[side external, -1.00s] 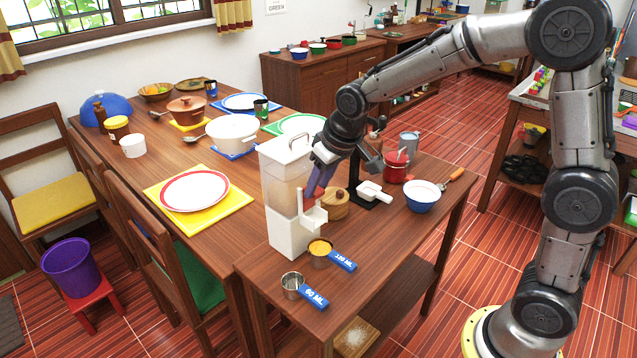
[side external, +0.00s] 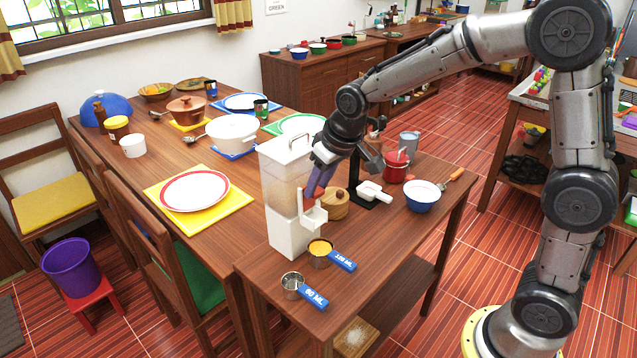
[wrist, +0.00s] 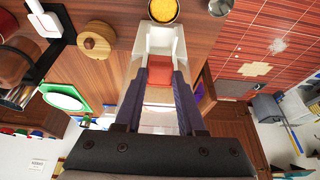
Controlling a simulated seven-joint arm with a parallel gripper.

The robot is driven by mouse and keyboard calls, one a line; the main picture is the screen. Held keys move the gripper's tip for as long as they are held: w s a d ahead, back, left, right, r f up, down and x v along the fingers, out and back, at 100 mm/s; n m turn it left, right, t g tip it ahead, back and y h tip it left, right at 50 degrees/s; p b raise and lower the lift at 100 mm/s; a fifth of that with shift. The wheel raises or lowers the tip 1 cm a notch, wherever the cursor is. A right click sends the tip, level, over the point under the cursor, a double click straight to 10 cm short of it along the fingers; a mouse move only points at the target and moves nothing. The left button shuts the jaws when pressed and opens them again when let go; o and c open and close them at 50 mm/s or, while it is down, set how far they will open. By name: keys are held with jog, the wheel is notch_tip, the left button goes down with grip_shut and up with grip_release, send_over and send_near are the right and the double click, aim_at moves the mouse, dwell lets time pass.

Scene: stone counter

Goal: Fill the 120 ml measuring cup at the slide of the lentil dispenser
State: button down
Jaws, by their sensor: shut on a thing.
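The white lentil dispenser (side external: 290,237) stands upright on the side counter, with a clear hopper (side external: 283,185) above its base. My gripper (side external: 317,190) is at its right side, shut on the dispenser's slide; a red part of the slide (wrist: 163,72) shows between the dark fingers in the wrist view. The 120 ml measuring cup (side external: 320,256), with a blue handle tag, stands in front of the dispenser below the white spout (side external: 314,217). Yellow-orange lentils (wrist: 164,10) show near its rim. The metal 60 ml cup (side external: 291,287) stands in front and looks empty.
The counter's right front is clear. The set dining table adjoins at left.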

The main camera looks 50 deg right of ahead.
jog(key=shift+r, duration=0.25)
dwell(0.3)
jog(key=shift+c, duration=2.4)
grip_release()
jog(key=v, duration=1.4)
jog(key=shift+w+f, duration=0.1)
